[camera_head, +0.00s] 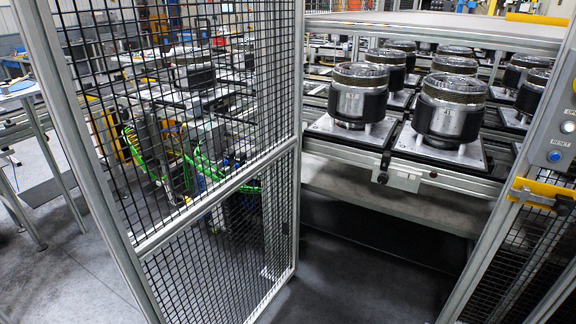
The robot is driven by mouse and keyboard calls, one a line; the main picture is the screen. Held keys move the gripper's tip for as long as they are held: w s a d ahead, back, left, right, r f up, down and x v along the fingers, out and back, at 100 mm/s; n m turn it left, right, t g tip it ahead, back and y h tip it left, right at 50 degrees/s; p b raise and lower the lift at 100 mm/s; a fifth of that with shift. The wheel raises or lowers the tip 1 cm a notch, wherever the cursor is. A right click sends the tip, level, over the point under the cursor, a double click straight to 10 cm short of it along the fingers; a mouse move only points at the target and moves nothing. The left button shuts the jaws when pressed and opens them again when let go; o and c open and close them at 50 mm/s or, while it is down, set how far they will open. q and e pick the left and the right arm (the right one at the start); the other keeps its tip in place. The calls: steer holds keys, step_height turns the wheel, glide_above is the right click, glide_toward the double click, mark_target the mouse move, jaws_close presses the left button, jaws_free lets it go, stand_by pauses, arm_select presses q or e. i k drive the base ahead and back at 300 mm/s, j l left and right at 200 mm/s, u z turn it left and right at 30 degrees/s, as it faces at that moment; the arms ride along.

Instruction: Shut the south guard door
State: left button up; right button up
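The guard door (218,186) is a silver frame with black wire mesh, standing open on the left of the head view. It angles away from me, its far edge near the conveyor and its near upright at the left. The door opening lies between its far edge and the right-hand post (520,190). A yellow latch bracket (541,193) sits on that post, below a grey panel with a blue reset button (554,156). I cannot tell from the picture whether this is the south door. Neither of my grippers is in view.
Inside the opening, a conveyor (400,178) carries several metal clutch drums (447,108) on square pallets. Grey floor (350,285) in the opening looks clear. Machinery with green cables (200,160) shows through the mesh.

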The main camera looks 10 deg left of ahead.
mark_target(34, 19)
steer(key=j+z, duration=1)
